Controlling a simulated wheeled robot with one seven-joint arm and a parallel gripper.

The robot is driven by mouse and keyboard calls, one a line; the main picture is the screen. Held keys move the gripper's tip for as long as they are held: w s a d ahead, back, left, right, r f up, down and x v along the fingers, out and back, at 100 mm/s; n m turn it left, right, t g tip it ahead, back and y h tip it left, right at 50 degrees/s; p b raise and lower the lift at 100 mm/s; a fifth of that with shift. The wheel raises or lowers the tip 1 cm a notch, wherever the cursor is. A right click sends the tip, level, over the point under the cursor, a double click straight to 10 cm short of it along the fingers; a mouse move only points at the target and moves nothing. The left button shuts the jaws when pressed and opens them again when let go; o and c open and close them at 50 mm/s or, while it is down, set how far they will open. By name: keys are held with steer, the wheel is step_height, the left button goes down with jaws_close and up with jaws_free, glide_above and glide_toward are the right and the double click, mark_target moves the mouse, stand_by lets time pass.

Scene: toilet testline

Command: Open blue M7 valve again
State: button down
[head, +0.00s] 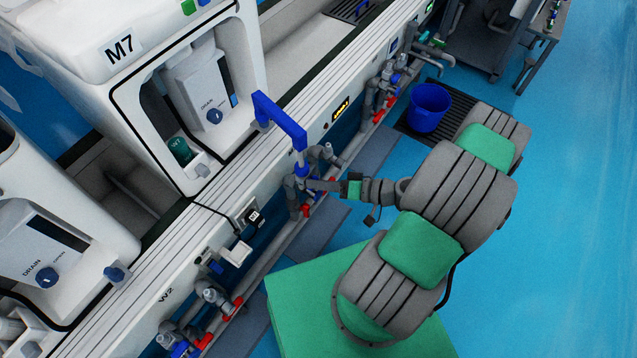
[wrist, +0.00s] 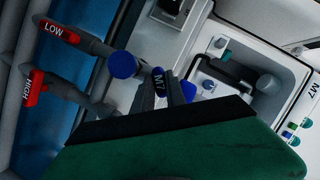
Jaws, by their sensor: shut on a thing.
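The blue M7 valve handle (wrist: 158,82) carries a white M7 label and sits between the dark fingers of my gripper (wrist: 172,92) in the wrist view. My gripper is shut on it. In the head view my gripper (head: 312,186) reaches the grey pipework below the M7 machine (head: 120,52). The handle itself is hard to make out there, among the pipes and fingers. A blue bent pipe (head: 285,122) rises just above my gripper.
Red LOW (wrist: 57,33) and HIGH (wrist: 35,88) handles lie left of my gripper in the wrist view, with a round blue knob (wrist: 123,64) close by. In the head view a blue bucket (head: 429,107) stands on a floor grate. Blue floor at right is open.

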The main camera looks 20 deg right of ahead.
steer(key=n+h+p, duration=0.1)
steer(key=n+h, duration=0.1)
steer(key=n, duration=0.1)
steer(key=shift+r+n+t, duration=0.15)
steer(key=shift+n+t, duration=0.15)
steer(key=shift+t, duration=0.1)
steer(key=n+t+h, duration=0.1)
steer(key=n+h, duration=0.1)
steer(key=n, duration=0.1)
steer(key=shift+s+a, duration=0.1)
steer(key=shift+a, duration=0.05)
steer(key=shift+n, duration=0.4)
stand_by(0.4)
steer(key=c, duration=1.4)
jaws_free()
steer(key=shift+o, duration=0.2)
